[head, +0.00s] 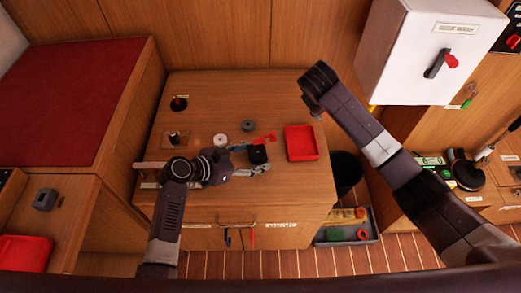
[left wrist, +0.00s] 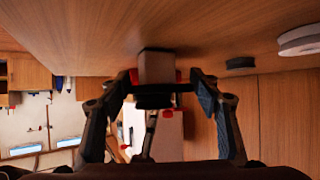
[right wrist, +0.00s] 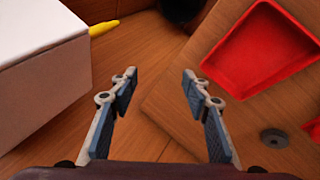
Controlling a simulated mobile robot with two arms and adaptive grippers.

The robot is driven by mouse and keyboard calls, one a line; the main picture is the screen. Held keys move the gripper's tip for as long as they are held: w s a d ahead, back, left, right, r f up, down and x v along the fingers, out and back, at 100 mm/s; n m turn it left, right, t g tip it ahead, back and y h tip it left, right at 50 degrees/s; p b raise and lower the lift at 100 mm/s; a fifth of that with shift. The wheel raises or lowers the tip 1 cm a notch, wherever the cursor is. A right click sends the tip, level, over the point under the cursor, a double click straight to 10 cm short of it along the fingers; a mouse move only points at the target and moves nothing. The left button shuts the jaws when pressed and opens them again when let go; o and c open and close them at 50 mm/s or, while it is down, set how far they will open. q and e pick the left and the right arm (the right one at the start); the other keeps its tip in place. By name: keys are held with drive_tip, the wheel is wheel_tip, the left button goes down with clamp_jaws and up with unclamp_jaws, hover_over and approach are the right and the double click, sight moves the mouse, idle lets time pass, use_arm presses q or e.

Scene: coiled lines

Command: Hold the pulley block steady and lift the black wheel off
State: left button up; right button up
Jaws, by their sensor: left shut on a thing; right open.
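The pulley block (left wrist: 157,66) is a grey-brown block on the table top. The black wheel (left wrist: 153,101) sits on it and also shows dark in the head view (head: 258,152). My left gripper (head: 254,160) reaches in from the left and is shut on the pulley block; in the left wrist view its fingers (left wrist: 158,78) stand on both sides of it. My right gripper (right wrist: 160,80) is open and empty. It is raised above and right of the table, apart from the block. In the head view its fingers are mostly hidden behind its arm.
A red tray (head: 301,157) lies right of the block. A white cabinet (head: 405,55) with a switch stands near my right arm. The table's back right is clear.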

drive_tip(key=s+a+r+g+y, duration=0.2)
drive_tip(key=s+a+y, duration=0.15)
drive_tip(key=a, duration=0.95)
wheel_tip(320, 180, up, 2)
drive_tip(key=g+y, duration=0.1)
drive_tip(key=g, duration=0.1)
hover_over(258, 152)
drive_tip(key=shift+d+r, duration=0.1)
drive_tip(key=shift+f, duration=4.45)
drive_tip(key=c, duration=1)
drive_tip(key=shift+r, duration=0.1)
drive_tip(key=shift+s+r, duration=0.1)
drive_tip(key=shift+r, duration=2.1)
